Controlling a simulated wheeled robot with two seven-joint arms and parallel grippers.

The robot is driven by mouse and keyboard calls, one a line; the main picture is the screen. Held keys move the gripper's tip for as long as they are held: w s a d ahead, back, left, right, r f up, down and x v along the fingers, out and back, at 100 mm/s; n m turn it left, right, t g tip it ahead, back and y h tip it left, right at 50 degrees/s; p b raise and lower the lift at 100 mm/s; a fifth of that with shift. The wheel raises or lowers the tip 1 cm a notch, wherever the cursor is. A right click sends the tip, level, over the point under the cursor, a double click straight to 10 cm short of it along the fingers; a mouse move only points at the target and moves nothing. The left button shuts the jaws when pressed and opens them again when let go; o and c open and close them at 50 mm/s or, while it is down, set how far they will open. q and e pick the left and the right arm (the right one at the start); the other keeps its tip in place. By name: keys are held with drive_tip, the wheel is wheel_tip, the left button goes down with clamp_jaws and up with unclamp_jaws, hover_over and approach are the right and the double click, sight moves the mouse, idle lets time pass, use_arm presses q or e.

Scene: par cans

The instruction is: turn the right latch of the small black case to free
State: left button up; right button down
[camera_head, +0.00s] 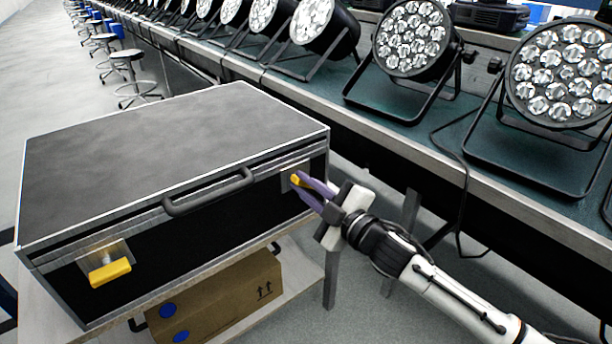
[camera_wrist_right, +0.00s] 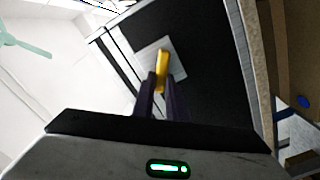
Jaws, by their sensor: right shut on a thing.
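The small black case (camera_head: 160,160) stands shut on a light low table, with its handle (camera_head: 208,192) on the front face. Its right latch, a yellow tab on a metal plate, shows at the right end of the front (camera_head: 295,180) and in the right wrist view (camera_wrist_right: 162,62). My right gripper (camera_head: 308,188) is shut on this yellow tab, its purple fingers on either side; the fingers hide part of it. In the wrist view the tab lies lengthwise between the fingertips (camera_wrist_right: 160,84). The left latch (camera_head: 110,271) has its yellow tab lying roughly level. My left gripper is not in view.
A long bench (camera_head: 420,135) with several par cans (camera_head: 411,40) runs behind the case and to the right. A cardboard box (camera_head: 215,300) sits on a shelf below the case. Stools (camera_head: 126,58) stand at the far left. Open floor lies front right.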

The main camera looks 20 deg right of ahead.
use_arm(q)
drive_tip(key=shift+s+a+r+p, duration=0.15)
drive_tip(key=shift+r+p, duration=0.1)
drive_tip(key=shift+p, duration=0.6)
use_arm(e)
drive_tip(key=n, duration=0.3)
drive_tip(key=f+n, duration=0.1)
drive_tip(key=n, duration=0.3)
drive_tip(key=shift+a, duration=0.2)
drive_tip(key=shift+n, duration=0.3)
drive_tip(key=c, duration=1.8)
unclamp_jaws()
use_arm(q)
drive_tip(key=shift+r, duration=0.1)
use_arm(e)
drive_tip(key=shift+o, duration=0.2)
drive_tip(key=shift+s, duration=0.15)
